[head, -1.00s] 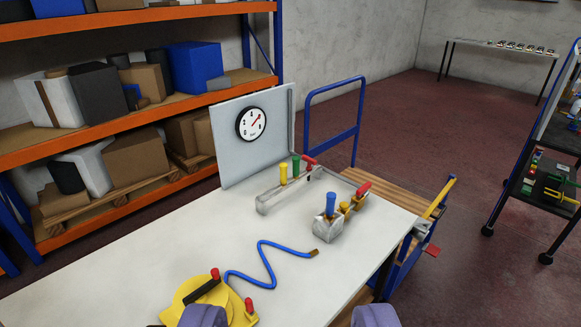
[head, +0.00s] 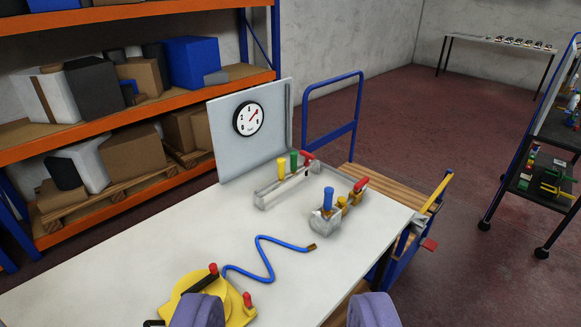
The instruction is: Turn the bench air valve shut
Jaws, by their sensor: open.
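On the white bench (head: 95,290) stands a small grey block (head: 325,221) with a blue upright handle (head: 328,198), brass fittings (head: 342,202) and a red lever (head: 361,184). Behind it, a grey rail (head: 285,187) carries a yellow handle (head: 282,170), a green handle (head: 294,161) and a red lever (head: 307,155). I cannot tell for sure which red lever belongs to the bench air valve. A round gauge (head: 249,118) hangs on the back panel. My gripper (head: 285,312) shows as two purple fingertips, wide apart, empty, at the bottom edge, nearer than both fittings.
A yellow device (head: 240,309) with red knobs lies by the left fingertip. A blue hose (head: 268,262) snakes across the bench. A blue trolley (head: 333,128) stands behind, orange shelving (head: 75,138) at left, a black rack (head: 540,185) at right. The bench's left front is clear.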

